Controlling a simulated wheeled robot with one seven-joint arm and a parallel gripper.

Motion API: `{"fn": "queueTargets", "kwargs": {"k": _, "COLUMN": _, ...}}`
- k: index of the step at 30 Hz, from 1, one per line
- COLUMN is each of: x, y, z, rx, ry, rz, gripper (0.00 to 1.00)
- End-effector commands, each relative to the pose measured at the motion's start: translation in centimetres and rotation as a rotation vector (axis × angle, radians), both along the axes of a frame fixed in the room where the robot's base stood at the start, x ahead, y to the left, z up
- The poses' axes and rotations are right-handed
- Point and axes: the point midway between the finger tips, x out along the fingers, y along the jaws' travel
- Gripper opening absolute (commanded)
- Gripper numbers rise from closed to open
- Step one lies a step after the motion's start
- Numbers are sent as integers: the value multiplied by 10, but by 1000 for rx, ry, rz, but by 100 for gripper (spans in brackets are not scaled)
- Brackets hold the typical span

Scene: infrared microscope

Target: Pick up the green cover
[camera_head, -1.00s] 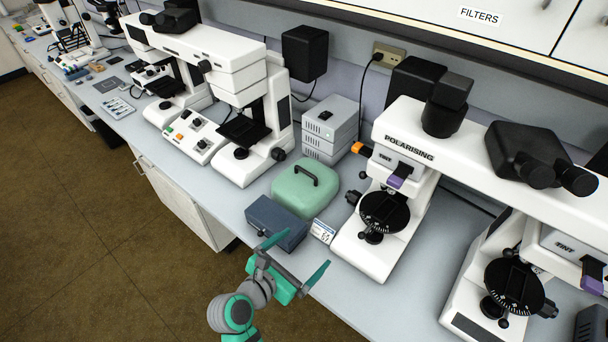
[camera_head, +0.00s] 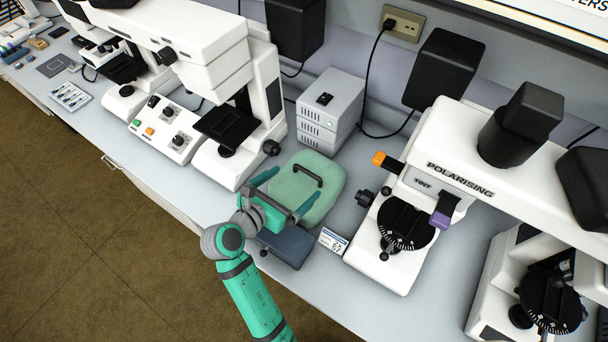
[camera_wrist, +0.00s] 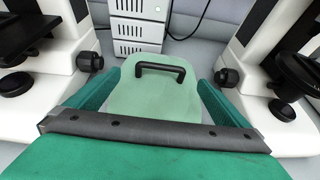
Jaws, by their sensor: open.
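The green cover (camera_head: 318,190) is a pale green rounded box with a black handle (camera_head: 309,174) on top. It sits on the bench between two microscopes. In the wrist view the cover (camera_wrist: 152,100) is straight ahead, its handle (camera_wrist: 160,70) near the top middle. My gripper (camera_head: 287,195) is open and empty at the near left side of the cover, above the blue-grey box. In the wrist view its fingers spread to the left and right of the cover, with the handle beyond them. I cannot tell whether they touch the cover.
A blue-grey box (camera_head: 287,246) lies under my gripper at the bench's front. A small label card (camera_head: 333,241) stands beside it. A white microscope (camera_head: 222,160) is to the left, the polarising microscope (camera_head: 385,272) to the right. Stacked grey units (camera_head: 330,112) stand behind the cover.

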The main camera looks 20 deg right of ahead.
Motion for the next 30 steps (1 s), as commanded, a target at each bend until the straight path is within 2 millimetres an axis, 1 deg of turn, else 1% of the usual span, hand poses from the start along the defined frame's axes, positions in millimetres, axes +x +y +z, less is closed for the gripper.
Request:
{"fn": "queueTargets", "kwargs": {"k": 1, "x": 3, "y": -8, "z": -3, "rx": -1, "ry": 1, "rz": -5, "gripper": 100}}
{"fn": "queueTargets", "kwargs": {"k": 3, "x": 9, "y": -15, "z": -7, "rx": 0, "ry": 1, "rz": -5, "gripper": 100}}
{"fn": "queueTargets", "kwargs": {"k": 6, "x": 14, "y": -22, "z": -10, "rx": 0, "ry": 0, "rz": -4, "gripper": 100}}
{"fn": "queueTargets", "kwargs": {"k": 11, "x": 19, "y": -27, "z": -13, "rx": -1, "ry": -1, "rz": -1, "gripper": 100}}
{"fn": "queueTargets", "kwargs": {"k": 21, "x": 44, "y": -56, "z": -30, "rx": 1, "ry": -1, "rz": 1, "gripper": 100}}
{"fn": "queueTargets", "kwargs": {"k": 24, "x": 47, "y": -59, "z": -32, "rx": 0, "ry": -1, "rz": 2, "gripper": 100}}
{"fn": "queueTargets", "kwargs": {"k": 30, "x": 47, "y": -60, "z": -32, "rx": 0, "ry": -1, "rz": 2, "gripper": 100}}
